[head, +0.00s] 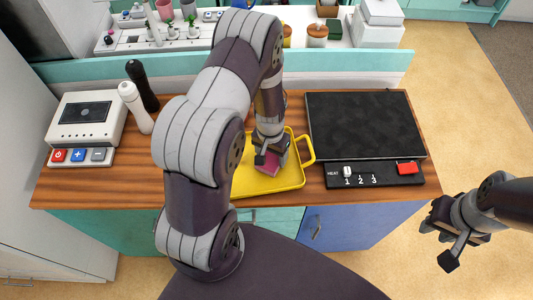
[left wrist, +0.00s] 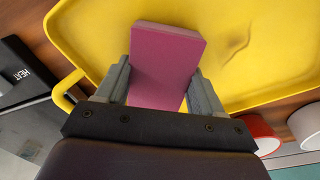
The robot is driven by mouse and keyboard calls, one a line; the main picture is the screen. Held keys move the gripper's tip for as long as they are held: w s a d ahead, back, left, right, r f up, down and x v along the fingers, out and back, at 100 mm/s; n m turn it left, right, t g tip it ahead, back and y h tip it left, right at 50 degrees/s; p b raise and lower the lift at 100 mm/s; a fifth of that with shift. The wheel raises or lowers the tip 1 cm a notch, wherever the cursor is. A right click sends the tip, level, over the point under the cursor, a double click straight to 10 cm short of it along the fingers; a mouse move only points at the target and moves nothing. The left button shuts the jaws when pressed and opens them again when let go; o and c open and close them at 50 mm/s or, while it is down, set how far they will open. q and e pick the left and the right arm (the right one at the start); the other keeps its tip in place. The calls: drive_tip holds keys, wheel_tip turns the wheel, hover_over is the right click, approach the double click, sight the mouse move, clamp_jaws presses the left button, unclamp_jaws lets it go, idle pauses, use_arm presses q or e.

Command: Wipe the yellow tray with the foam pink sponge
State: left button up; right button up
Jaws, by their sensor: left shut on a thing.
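The yellow tray (head: 288,180) lies on the wooden counter, with a handle at its right side; my left arm covers its left part. It fills much of the left wrist view (left wrist: 275,50), where a faint curved mark shows on its surface. My left gripper (head: 269,155) is over the tray and shut on the pink sponge (head: 267,166). In the left wrist view the sponge (left wrist: 166,62) stands out between the two fingers. I cannot tell if it touches the tray. My right gripper (head: 436,220) is off the counter at the right; its jaw state is unclear.
A black hotplate (head: 363,125) with a red switch (head: 407,168) is right of the tray. A white bottle (head: 135,105), a dark bottle (head: 142,85) and a white appliance (head: 88,118) stand at the left. A raised teal ledge (head: 350,65) runs behind.

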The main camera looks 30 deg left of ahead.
use_arm(q)
wheel_tip(320, 180, up, 6)
drive_tip(key=p, duration=0.5)
wheel_tip(320, 180, up, 3)
drive_tip(key=p, duration=0.3)
drive_tip(key=shift+r, duration=0.15)
drive_tip(key=shift+a, duration=0.1)
